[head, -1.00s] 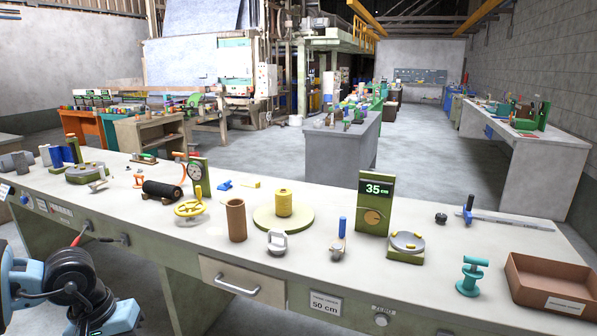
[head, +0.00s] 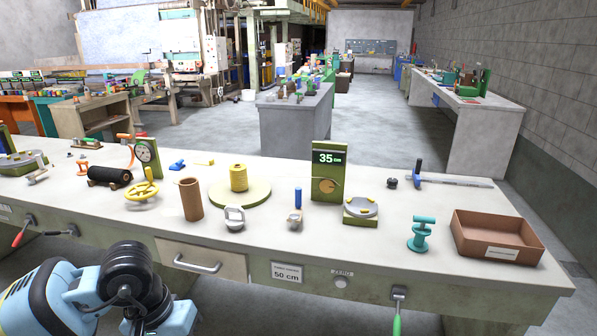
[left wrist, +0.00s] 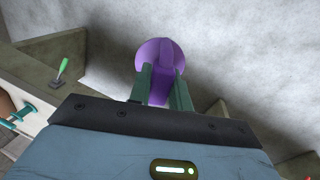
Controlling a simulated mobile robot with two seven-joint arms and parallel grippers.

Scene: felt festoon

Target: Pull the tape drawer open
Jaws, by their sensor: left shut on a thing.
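The drawer (head: 203,262) has a pale front with a grey bar handle (head: 198,264) and sits in the bench front at lower left of the head view. It looks shut. My left gripper (left wrist: 163,92) shows in the left wrist view, its green fingers shut on a purple thing (left wrist: 150,50) with a round disc and a ridge. Only my left arm shows in the head view, at lower left in front of the bench; its gripper is not seen there. The drawer does not show clearly in the left wrist view. My right gripper is not in view.
A green-handled lever (head: 397,312) juts from the bench front, and a red-handled one (head: 22,233) at left. A brown tray (head: 497,232) stands at the bench's right end.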

